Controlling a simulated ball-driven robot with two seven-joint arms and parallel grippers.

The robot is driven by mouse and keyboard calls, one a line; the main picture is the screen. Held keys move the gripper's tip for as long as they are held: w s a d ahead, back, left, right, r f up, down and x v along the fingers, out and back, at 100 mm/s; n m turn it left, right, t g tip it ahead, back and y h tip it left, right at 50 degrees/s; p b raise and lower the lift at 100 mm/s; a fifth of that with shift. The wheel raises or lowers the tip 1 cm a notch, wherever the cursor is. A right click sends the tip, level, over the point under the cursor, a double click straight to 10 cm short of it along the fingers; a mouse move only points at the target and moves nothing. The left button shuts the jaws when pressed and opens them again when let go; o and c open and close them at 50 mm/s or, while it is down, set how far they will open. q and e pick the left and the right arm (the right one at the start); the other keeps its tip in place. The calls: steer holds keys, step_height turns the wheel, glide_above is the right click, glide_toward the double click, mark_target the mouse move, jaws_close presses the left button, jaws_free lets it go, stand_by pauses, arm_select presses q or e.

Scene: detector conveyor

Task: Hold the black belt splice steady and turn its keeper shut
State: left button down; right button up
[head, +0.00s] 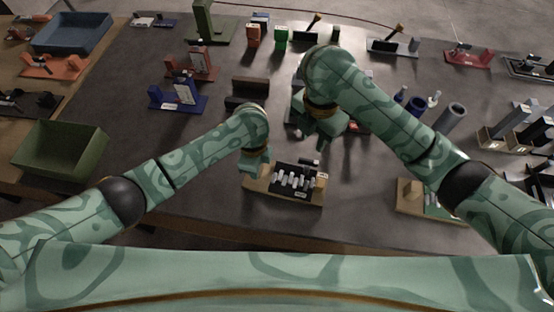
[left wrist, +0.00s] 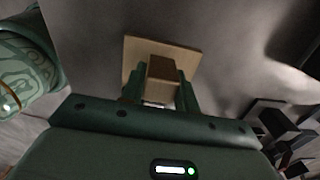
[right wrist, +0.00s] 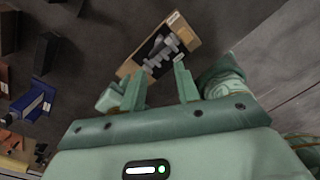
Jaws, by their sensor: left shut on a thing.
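The black belt splice (head: 292,181), a black plate with several pale grey bars across it, lies on a tan board (head: 262,190) at the middle front of the table. My left gripper (head: 255,166) is shut on a wooden block at the board's left end; the left wrist view shows the block (left wrist: 161,78) between its fingers. My right gripper (head: 318,138) is above and behind the splice, apart from it. In the right wrist view its fingers (right wrist: 159,88) are open and empty, with the splice (right wrist: 163,48) beyond them. I cannot clearly tell the keeper's position.
Another tan board (head: 418,205) lies to the right, partly behind my right arm. A green bin (head: 60,148) stands at the left. Blue cylinders and a grey tube (head: 452,115) stand at the right. A blue fixture (head: 180,95) and dark blocks (head: 250,84) are behind.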

steer(key=s+d+f+m+g+y, duration=0.4)
steer(key=s+d+f+m+y, duration=0.3)
steer(key=s+f, duration=0.35)
steer(key=m+t+y, duration=0.5)
steer(key=t+y, duration=0.1)
steer(key=t, duration=0.1)
glide_toward(311, 161)
steer(key=x, duration=0.9)
steer(key=shift+w, duration=0.1)
jaws_close()
